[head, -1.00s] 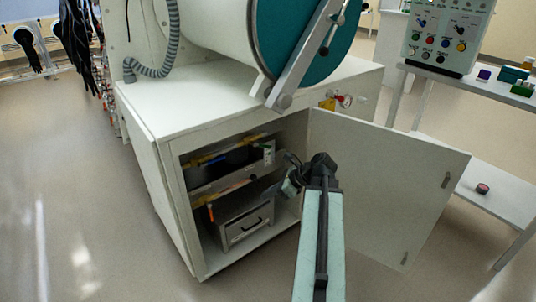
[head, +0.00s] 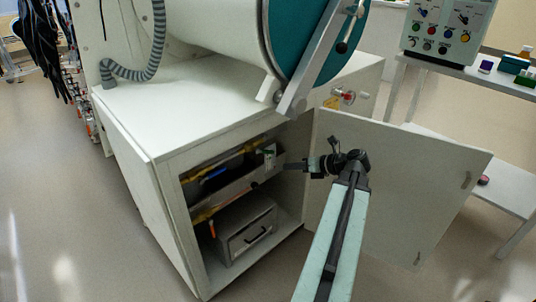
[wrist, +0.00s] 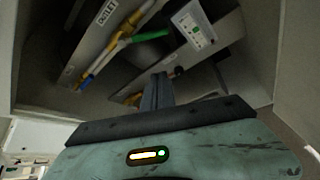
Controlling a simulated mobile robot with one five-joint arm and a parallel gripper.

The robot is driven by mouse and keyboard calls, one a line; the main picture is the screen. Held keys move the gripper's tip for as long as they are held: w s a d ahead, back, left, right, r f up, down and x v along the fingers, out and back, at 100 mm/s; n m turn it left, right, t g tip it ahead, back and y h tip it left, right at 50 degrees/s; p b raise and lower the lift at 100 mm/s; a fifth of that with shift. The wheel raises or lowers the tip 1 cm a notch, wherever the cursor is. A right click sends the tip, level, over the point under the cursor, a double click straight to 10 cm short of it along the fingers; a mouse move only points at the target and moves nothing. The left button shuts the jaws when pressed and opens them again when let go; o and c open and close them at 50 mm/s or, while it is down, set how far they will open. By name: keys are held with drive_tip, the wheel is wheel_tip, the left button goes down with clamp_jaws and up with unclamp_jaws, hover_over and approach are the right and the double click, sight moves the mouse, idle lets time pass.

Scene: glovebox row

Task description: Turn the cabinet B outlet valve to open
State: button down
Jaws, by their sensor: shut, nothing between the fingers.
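The open cabinet (head: 172,205) shows yellow pipes (head: 203,213) inside. In the wrist view, a plate lettered OUTLET (wrist: 106,14) sits beside a yellow pipe (wrist: 112,48). A green lever (wrist: 151,35) lies close to that pipe, roughly in line with the plate's right side. My gripper (head: 284,168) is at the cabinet opening, near the upper right of the interior. Its fingers (wrist: 160,88) are shut and empty, below the green lever in the wrist view and apart from it. I cannot tell the lever's exact angle to its pipe.
A white labelled box (wrist: 194,27) is right of the lever. The cabinet door (head: 400,180) stands open on the right, behind my arm.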

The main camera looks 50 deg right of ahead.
sight(265, 151)
drive_tip(key=b+x, duration=0.5)
drive_tip(key=x, duration=0.4)
drive_tip(key=d+r+p, duration=0.1)
drive_tip(key=p, duration=0.1)
drive_tip(key=w+d+r+p, duration=0.1)
drive_tip(key=r+p, duration=0.1)
drive_tip(key=shift+w, duration=0.2)
drive_tip(key=shift+a, duration=0.1)
